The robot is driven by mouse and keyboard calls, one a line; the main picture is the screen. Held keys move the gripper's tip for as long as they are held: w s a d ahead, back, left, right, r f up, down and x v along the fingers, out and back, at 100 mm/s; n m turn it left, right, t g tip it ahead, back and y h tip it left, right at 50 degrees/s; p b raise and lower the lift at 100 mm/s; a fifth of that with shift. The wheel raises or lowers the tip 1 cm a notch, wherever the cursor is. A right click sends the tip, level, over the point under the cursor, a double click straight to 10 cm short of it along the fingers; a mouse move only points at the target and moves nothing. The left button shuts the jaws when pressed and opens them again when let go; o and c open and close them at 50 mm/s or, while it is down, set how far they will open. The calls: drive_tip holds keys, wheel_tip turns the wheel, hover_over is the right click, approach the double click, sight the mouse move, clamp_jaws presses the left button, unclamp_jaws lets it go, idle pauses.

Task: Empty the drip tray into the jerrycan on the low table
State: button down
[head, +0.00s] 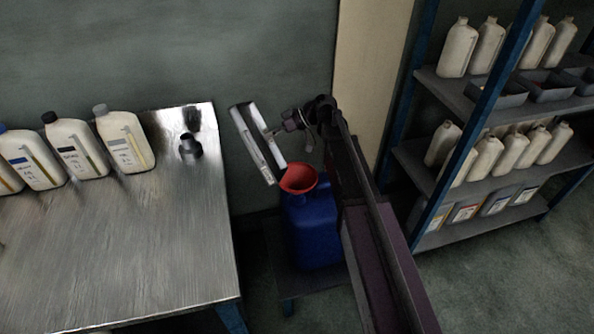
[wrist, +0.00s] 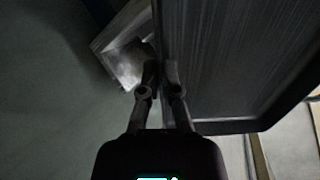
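The drip tray (head: 262,150) is held steeply tilted, on edge, above the jerrycan. It shows large and dark in the wrist view (wrist: 240,65). My gripper (head: 275,132) is shut on the tray's rim; in the wrist view its fingers (wrist: 160,78) pinch the rim from both sides. The blue jerrycan (head: 312,232) stands upright on the low table (head: 285,285). A red funnel (head: 299,178) sits in its mouth. The tray's lower corner is close to the funnel's left rim in the head view; I cannot tell whether they touch. No flowing oil is visible.
A steel workbench (head: 130,245) at left carries several white bottles (head: 125,140) and a small dark cylindrical part (head: 190,148). A shelf rack (head: 475,225) with bottles and bins stands at right. The wall (head: 190,55) is close behind.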

drive_tip(key=shift+s+a+f+h+p, duration=0.1)
drive_tip(key=shift+a+f+h+p, duration=0.25)
drive_tip(key=shift+a+h+p, duration=0.4)
drive_tip(key=shift+s+a+f+h+p, duration=0.1)
drive_tip(key=shift+a+f+h+p, duration=0.35)
drive_tip(key=shift+h, duration=0.5)
drive_tip(key=shift+a+f+t+h+p, duration=0.4)
drive_tip(key=shift+a+f+h, duration=0.1)
drive_tip(key=shift+a+h, duration=0.35)
drive_tip(key=s+a+t+h+p, duration=0.1)
drive_tip(key=a+h+p, duration=0.2)
drive_tip(key=a+h, duration=0.4)
drive_tip(key=shift+s+a+p, duration=0.2)
drive_tip(key=shift+a+p, duration=0.2)
drive_tip(key=shift+a, duration=0.1)
idle(0.7)
drive_tip(key=shift+s, duration=0.15)
